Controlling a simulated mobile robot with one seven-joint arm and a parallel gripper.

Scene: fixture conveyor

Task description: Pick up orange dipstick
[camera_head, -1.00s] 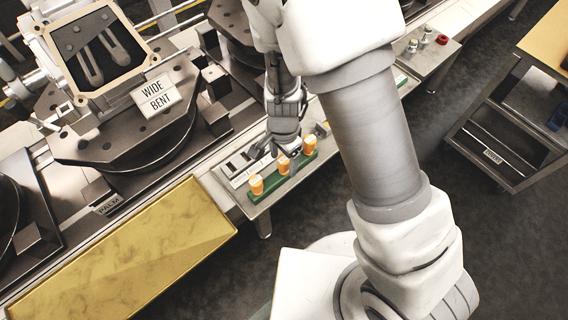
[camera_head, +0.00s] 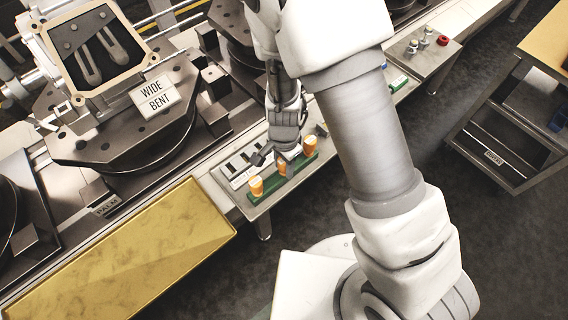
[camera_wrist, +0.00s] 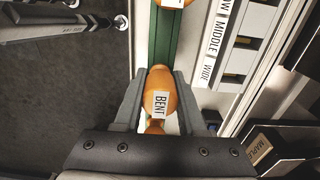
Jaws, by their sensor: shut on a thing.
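Three orange dipsticks stand in a row in a green rack (camera_head: 268,193): a left one (camera_head: 256,186), a middle one (camera_head: 282,168) and a right one (camera_head: 310,146). My gripper (camera_head: 284,155) is at the middle dipstick and partly hides it. In the wrist view, my gripper (camera_wrist: 163,88) has one finger on each side of an orange handle (camera_wrist: 160,85) with a white BENT label, and is shut on it. Another orange handle (camera_wrist: 173,3) shows at the top edge, with the green rack (camera_wrist: 164,45) between. Whether the held dipstick is still seated in the rack is hidden.
Beside the rack lies a pale panel with labels (camera_wrist: 208,50) reading MIDDLE and WIDE. A MAPLE-marked dark box (camera_wrist: 262,148) is at lower right. A fixture with a WIDE BENT sign (camera_head: 156,95) stands left. A gold panel (camera_head: 120,255) fills the front left.

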